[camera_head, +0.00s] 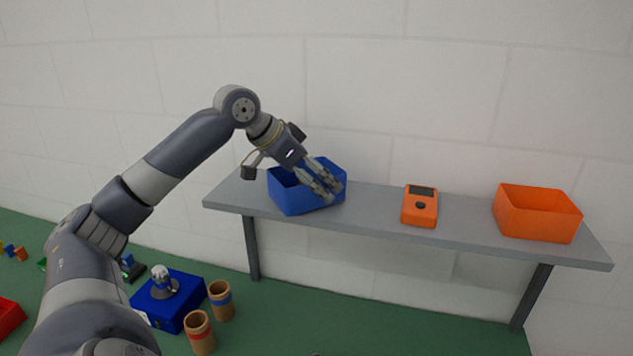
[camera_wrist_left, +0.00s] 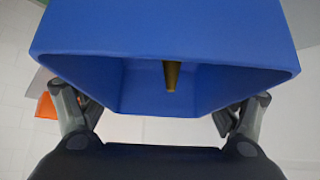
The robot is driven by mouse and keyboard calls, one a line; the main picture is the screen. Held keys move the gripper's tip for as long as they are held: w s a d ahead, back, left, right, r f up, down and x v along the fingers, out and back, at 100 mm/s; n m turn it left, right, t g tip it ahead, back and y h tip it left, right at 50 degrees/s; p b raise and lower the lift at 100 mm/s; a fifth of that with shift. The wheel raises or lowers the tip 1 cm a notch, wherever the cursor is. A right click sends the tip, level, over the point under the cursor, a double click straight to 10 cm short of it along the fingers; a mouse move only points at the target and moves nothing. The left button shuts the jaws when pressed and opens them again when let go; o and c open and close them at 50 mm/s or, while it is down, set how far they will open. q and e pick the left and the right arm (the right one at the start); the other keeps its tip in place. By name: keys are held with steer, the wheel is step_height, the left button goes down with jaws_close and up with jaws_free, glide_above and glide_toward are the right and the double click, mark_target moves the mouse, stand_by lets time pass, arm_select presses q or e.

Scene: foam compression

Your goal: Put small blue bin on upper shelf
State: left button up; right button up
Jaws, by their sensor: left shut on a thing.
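The small blue bin (camera_head: 295,198) is at the left part of the grey upper shelf (camera_head: 375,205) in the head view. Its bottom is close to the shelf top; I cannot tell whether it touches. My left gripper (camera_head: 324,188) comes down from the upper left and is shut on the bin, with its fingers at the bin's right side. In the left wrist view the bin (camera_wrist_left: 170,30) fills the upper middle, with the fingers of the gripper (camera_wrist_left: 160,105) on either side. A narrow brownish thing (camera_wrist_left: 172,75) shows inside the bin. My right gripper is not in view.
An orange device (camera_head: 420,207) stands mid-shelf and an orange bin (camera_head: 537,214) at the right end. Bare shelf lies between them. Below, on green, are a blue box (camera_head: 167,303) and two brown cups (camera_head: 201,335). A wall stands behind.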

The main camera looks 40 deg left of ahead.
arm_select(q)
steer(key=shift+w+f, duration=0.1)
steer(key=shift+f, duration=0.2)
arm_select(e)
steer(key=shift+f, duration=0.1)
arm_select(q)
steer(key=o, duration=1.3)
steer(key=shift+f, duration=0.1)
steer(key=shift+o, duration=0.2)
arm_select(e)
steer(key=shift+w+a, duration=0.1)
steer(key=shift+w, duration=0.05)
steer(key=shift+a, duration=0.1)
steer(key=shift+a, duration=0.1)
